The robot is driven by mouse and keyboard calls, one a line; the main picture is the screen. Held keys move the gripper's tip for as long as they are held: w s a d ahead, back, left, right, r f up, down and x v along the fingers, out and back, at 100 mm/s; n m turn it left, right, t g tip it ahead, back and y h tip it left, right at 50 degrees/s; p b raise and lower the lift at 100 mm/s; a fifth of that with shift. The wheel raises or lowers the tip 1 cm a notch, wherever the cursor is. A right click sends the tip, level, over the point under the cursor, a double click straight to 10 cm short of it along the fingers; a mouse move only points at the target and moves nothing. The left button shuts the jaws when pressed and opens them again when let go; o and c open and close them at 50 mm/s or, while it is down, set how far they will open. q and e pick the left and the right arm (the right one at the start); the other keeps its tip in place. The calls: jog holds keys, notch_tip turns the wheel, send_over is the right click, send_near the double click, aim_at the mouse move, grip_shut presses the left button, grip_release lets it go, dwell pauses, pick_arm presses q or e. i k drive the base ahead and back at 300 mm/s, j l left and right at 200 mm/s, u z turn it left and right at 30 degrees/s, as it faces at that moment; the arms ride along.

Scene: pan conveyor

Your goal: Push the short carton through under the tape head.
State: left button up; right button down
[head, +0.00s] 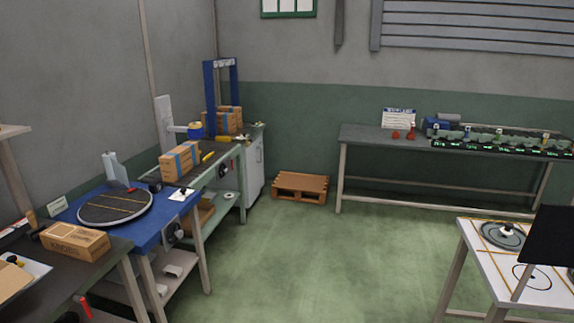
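A brown carton with a blue tape band (180,160) sits on the far-left bench. Another taped carton (229,120) stands beyond it, at the blue upright frame (210,98); I cannot tell whether it is inside or behind the frame. A third carton (75,241), with printing on its side, lies on the near dark bench. A grey post with an arm and a blue-and-yellow roll (195,130) stands beside the far-left bench's cartons; I cannot tell whether this or the blue frame is the tape head. Neither of my grippers shows.
A blue table (75,215) with a round dark turntable (116,207) stands between the left benches. A wooden pallet (300,187) lies on the floor at the back. A long table (375,145) with bins is at back right. A white-topped table (480,240) is at right. The middle floor is clear.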

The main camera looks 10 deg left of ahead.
aim_at(175, 164)
jog(key=i+l+u, duration=0.1)
jog(key=i+u, duration=0.4)
jog(key=i+l+u, duration=0.2)
jog(key=u, duration=0.3)
jog(key=i+l+u, duration=0.65)
jog(key=l+u, duration=0.3)
jog(key=j, duration=0.1)
